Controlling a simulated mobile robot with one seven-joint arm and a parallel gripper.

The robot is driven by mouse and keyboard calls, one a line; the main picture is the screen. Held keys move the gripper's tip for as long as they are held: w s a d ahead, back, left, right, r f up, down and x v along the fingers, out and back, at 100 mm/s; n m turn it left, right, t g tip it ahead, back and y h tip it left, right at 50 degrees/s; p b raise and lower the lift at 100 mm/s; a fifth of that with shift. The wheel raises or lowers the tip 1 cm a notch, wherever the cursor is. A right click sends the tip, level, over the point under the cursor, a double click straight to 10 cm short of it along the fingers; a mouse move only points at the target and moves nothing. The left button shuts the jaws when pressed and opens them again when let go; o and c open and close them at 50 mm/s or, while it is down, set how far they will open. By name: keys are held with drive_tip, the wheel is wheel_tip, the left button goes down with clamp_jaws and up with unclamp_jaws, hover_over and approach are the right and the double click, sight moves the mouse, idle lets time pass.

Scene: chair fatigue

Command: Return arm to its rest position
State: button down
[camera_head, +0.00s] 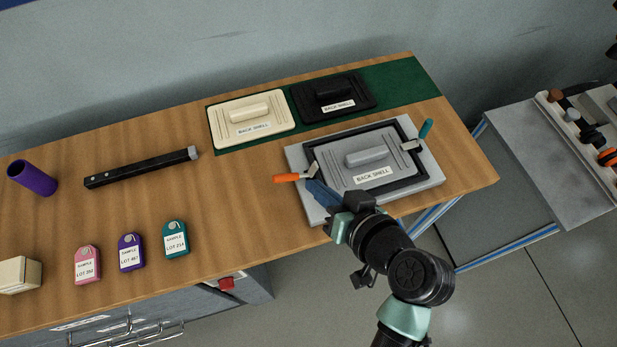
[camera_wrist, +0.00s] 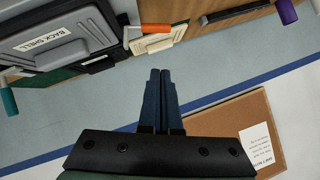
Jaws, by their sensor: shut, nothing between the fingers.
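My gripper (camera_head: 314,187) is at the front left corner of the grey fixture plate (camera_head: 424,193), over or beside it in the head view. Its blue fingers are together with nothing between them, as the wrist view also shows (camera_wrist: 160,74). My arm reaches in from the bottom right. A grey back shell (camera_head: 345,173) lies in the black frame on the plate. The clamp with an orange handle (camera_head: 287,178) is just left of my fingers. The clamp with a teal handle (camera_head: 426,128) is at the far right corner. I cannot tell whether my fingers touch the plate.
A cream back shell (camera_head: 228,119) and a black one (camera_head: 352,86) lie on the green mat (camera_head: 410,82). A black bar (camera_head: 140,168), purple tube (camera_head: 35,180) and several sample tags (camera_head: 130,252) are left. A grey side table (camera_head: 535,150) stands right. The wooden table's middle is clear.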

drive_tip(key=w+d+r+t+h, duration=0.1)
drive_tip(key=w+r+t, duration=0.2)
drive_tip(key=r, duration=0.6)
drive_tip(key=w+r+t+h, duration=0.2)
drive_tip(key=w+r, duration=0.1)
drive_tip(key=r, duration=0.7)
drive_tip(key=w+d+r+t+h, duration=0.1)
drive_tip(key=w+r+t, duration=0.25)
drive_tip(key=r, duration=0.55)
drive_tip(key=s+a+r+t, duration=0.1)
drive_tip(key=s+r+t, duration=0.2)
drive_tip(key=r, duration=0.5)
drive_tip(key=s+a+r+t+h, duration=0.1)
drive_tip(key=s+r+t, duration=0.2)
drive_tip(key=r, duration=0.6)
drive_tip(key=s+a+r+m+t+h, duration=0.1)
drive_tip(key=s+r+t, duration=0.2)
drive_tip(key=r, duration=0.6)
drive_tip(key=shift+s+a+r, duration=0.25)
drive_tip(key=shift+s+a, duration=0.15)
drive_tip(key=shift+s, duration=0.4)
drive_tip(key=shift+f, duration=0.1)
